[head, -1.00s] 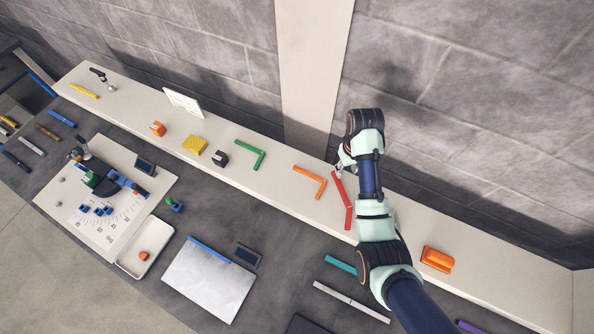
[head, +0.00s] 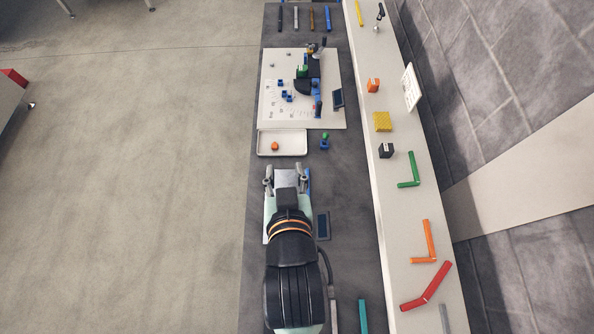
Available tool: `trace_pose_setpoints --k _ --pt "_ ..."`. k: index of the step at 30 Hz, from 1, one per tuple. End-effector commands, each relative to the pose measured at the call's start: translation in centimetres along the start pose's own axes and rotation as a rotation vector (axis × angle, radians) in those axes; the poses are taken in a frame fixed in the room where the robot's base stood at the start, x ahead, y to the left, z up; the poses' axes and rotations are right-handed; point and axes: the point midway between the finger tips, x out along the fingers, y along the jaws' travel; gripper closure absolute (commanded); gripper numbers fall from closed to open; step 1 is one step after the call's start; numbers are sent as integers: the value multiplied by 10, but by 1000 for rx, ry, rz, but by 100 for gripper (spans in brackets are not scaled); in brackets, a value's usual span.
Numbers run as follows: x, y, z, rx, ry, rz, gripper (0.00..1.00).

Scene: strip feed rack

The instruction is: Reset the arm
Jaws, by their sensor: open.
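My gripper (head: 287,178) is in the lower middle of the head view, with its two fingers spread apart and nothing between them. It is above the dark bench, just below the white tray (head: 261,143) in the picture. My wrist and forearm hide most of the white sheet with the blue edge under them. The white tray holds a small orange piece (head: 275,146). The gripper is apart from the tray.
A white board (head: 335,110) with a dial and blue parts lies beyond the tray. A dark flat device (head: 323,226) lies right of my arm. The pale shelf (head: 395,228) on the right holds green, orange and red angled strips. Open floor (head: 130,170) lies left.

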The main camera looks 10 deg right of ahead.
Motion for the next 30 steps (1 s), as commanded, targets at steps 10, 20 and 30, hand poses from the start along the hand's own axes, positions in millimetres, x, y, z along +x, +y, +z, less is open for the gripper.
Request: trace_pose_setpoints --k 10,20,30 --pt "-5 -4 -8 -2 10 -8 57" --pt "-54 -3 -104 -4 9 -4 57" --pt "-57 -3 -110 -5 9 -3 57"
